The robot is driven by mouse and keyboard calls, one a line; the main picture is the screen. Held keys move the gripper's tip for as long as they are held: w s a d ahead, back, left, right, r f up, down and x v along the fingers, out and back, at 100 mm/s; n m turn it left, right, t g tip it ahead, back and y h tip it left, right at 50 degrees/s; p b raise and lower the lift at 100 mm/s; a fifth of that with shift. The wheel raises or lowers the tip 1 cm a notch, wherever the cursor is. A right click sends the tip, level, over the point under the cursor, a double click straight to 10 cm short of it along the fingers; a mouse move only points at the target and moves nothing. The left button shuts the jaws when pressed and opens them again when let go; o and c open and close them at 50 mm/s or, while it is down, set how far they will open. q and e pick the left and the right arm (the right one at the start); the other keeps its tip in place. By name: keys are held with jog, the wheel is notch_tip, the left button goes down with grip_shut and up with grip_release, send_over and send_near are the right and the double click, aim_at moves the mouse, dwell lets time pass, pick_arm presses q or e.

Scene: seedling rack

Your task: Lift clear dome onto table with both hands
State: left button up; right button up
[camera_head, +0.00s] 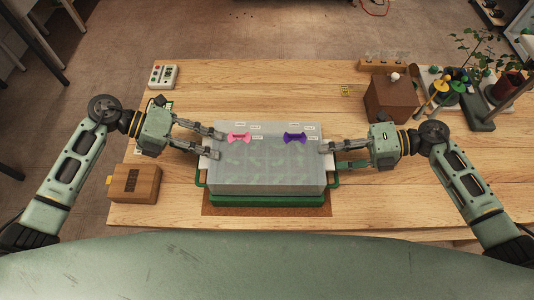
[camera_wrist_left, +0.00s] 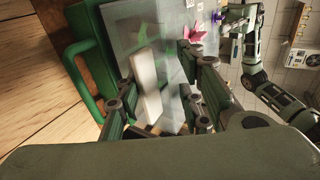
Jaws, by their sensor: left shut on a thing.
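The clear dome (camera_head: 265,178) is a see-through box over a green tray (camera_head: 265,200), with pale green shapes faintly visible inside. A pink knob (camera_head: 238,137) and a purple knob (camera_head: 300,138) sit on its top. My left gripper (camera_head: 216,143) is at the dome's left side. In the left wrist view its fingers (camera_wrist_left: 165,90) are shut on a white side grip (camera_wrist_left: 147,85) of the dome. My right gripper (camera_head: 331,156) is at the dome's right side, beside a white grip there. Whether its fingers hold that grip is unclear. I cannot tell any gap between dome and tray.
The tray, with green side handles (camera_wrist_left: 82,75), stands on a brown mat (camera_head: 265,211) on the wooden table (camera_head: 300,85). A wooden box (camera_head: 134,183) is at left, a white meter (camera_head: 163,76) at back left. A brown box (camera_head: 392,97) and potted plants are at right. Table behind the dome is mostly clear.

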pick_arm(q)
jog(key=shift+s+d+r, duration=0.1)
jog(key=shift+d, duration=0.1)
grip_shut()
pick_arm(e)
jog(key=shift+s+a+r, duration=0.1)
jog(key=shift+a+r, duration=0.05)
jog(key=shift+a, duration=0.05)
jog(key=c, duration=0.4)
grip_shut()
pick_arm(q)
jog(key=shift+d+r, duration=0.1)
pick_arm(e)
jog(key=shift+a+r, duration=0.1)
jog(key=shift+a, duration=0.05)
